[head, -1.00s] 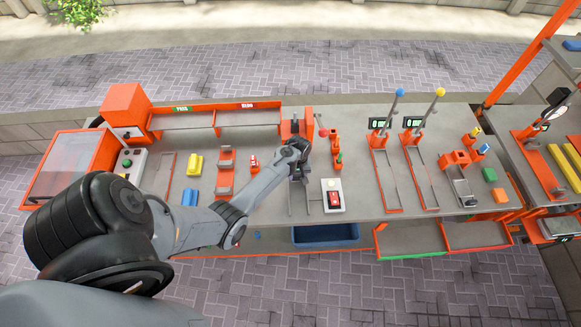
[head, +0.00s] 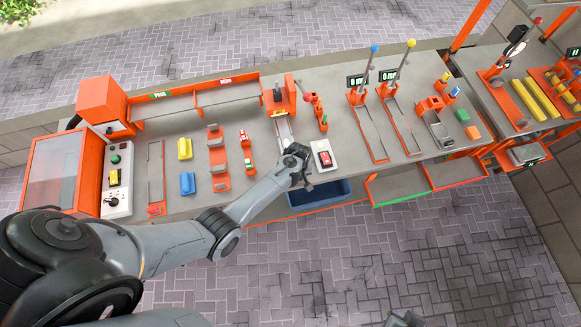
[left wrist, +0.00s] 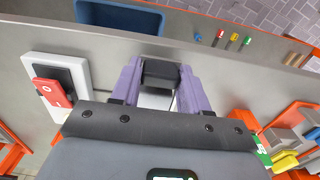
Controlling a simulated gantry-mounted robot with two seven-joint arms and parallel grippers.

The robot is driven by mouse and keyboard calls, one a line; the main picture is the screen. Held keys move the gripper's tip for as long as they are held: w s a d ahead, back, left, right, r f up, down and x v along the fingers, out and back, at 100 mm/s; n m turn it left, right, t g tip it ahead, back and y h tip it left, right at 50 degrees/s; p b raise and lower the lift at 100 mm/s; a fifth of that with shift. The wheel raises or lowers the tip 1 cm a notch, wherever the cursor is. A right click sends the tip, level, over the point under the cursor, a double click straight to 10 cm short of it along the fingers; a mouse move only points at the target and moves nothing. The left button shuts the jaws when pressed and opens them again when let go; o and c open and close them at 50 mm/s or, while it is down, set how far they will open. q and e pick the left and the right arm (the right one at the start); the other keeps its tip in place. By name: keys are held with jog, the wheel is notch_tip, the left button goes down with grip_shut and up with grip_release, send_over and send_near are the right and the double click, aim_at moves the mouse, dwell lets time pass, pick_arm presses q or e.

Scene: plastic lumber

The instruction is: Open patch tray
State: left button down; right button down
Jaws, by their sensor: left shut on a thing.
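My left gripper (head: 303,178) is near the front edge of the bench, at the front end of a light metal slide (head: 284,131). The slide runs forward from an orange press-like unit (head: 280,97); I take it to be the patch tray. In the left wrist view, my left gripper's purple fingers (left wrist: 160,92) are shut on a black block-like handle (left wrist: 160,73). A pale surface shows between the fingers, behind the handle. In the head view my arm hides the handle. A grey part, probably of my right gripper (head: 406,319), shows at the bottom edge.
A white box with a red switch (head: 324,157) stands close to the right of my left gripper; it also shows in the left wrist view (left wrist: 52,92). A blue bin (head: 319,193) hangs below the bench front. Red and green parts (head: 246,150) stand to the left.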

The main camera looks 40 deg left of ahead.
pick_arm(q)
jog(key=c, duration=0.6)
grip_release()
notch_tip(320, 180, up, 10)
jog(key=shift+f+p, duration=0.1)
jog(key=shift+p, duration=0.4)
jog(key=shift+r, duration=0.5)
jog(key=shift+s, duration=0.1)
